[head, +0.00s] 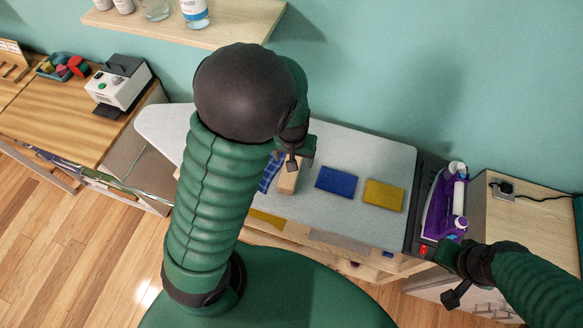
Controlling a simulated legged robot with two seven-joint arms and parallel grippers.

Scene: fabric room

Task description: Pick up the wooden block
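The wooden block (288,182) is a small light-brown piece on the grey ironing board (385,165), beside a blue checked cloth (268,178). My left gripper (299,157) is just above the far end of the block and partly overlaps it in the head view. Whether its fingers touch the block or are closed cannot be made out. My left arm hides part of the board and the cloth. My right gripper (452,275) is at the lower right, in front of the iron, with its fingers apart and nothing between them.
A blue cloth (336,183) and a yellow cloth (384,195) lie right of the block. A purple and white iron (442,205) stands at the board's right end. A shelf with bottles (195,14) hangs above. A white machine (119,86) is on the left counter.

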